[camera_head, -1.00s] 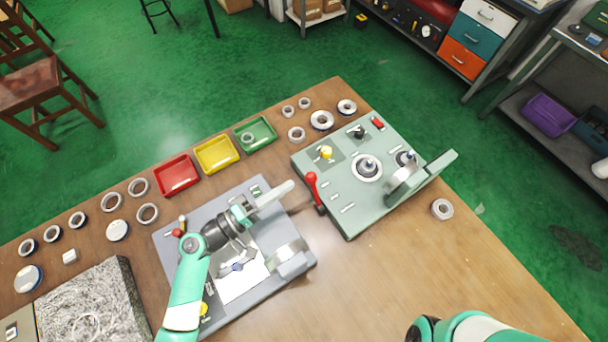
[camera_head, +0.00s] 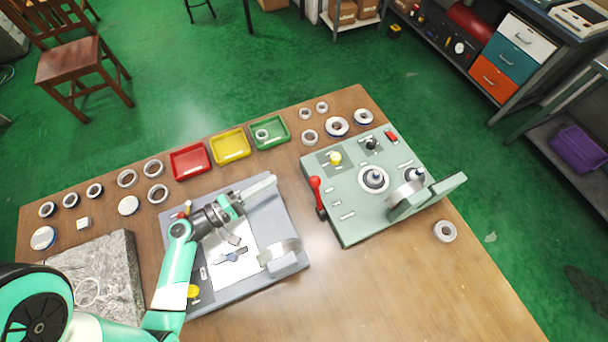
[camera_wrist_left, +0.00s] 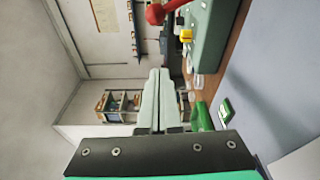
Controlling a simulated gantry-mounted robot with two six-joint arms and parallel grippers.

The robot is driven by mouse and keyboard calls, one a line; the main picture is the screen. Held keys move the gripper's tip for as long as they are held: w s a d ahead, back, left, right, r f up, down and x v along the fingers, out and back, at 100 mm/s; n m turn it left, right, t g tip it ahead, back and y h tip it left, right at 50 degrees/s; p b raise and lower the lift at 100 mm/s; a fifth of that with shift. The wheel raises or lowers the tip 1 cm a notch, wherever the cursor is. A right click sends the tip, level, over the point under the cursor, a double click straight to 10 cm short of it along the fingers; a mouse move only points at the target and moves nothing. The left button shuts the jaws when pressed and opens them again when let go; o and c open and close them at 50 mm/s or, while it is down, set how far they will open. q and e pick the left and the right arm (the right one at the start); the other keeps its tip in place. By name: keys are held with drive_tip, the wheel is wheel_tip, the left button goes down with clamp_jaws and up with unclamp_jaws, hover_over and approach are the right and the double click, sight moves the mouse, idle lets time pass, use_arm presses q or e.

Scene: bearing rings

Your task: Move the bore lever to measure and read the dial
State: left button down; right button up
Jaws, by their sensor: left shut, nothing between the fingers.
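A green fixture (camera_head: 350,225) has a lever with a red handle (camera_head: 317,190) on its left side, and its red ball also shows at the top of the left wrist view (camera_wrist_left: 155,13). A grey fixture (camera_head: 235,290) to its left has a small red-tipped lever (camera_head: 184,211). I cannot tell which is the bore lever. A dial housing (camera_head: 405,195) on the green fixture and another (camera_head: 282,256) on the grey one stand with their faces unreadable. My left gripper (camera_head: 273,182) is shut and empty above the grey fixture, its tips pointing at the red handle, apart from it. My right gripper is out of view.
A ring (camera_head: 373,179) sits on the green fixture. Red (camera_head: 190,161), yellow (camera_head: 230,146) and green (camera_head: 270,134) trays stand behind. Several rings lie at the left and back. A granite block (camera_head: 100,270) is at front left.

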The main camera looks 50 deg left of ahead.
sight(318, 198)
use_arm(q)
drive_tip(key=w+d, duration=0.4)
drive_tip(key=w, duration=0.4)
drive_tip(key=shift+w+d, duration=0.15)
drive_tip(key=shift+w, duration=0.1)
drive_tip(key=shift+s+d+r+m+b, duration=0.25)
drive_tip(key=shift+d+r+m+b, duration=0.15)
drive_tip(key=shift+d+r+m, duration=0.25)
drive_tip(key=shift+f, duration=0.1)
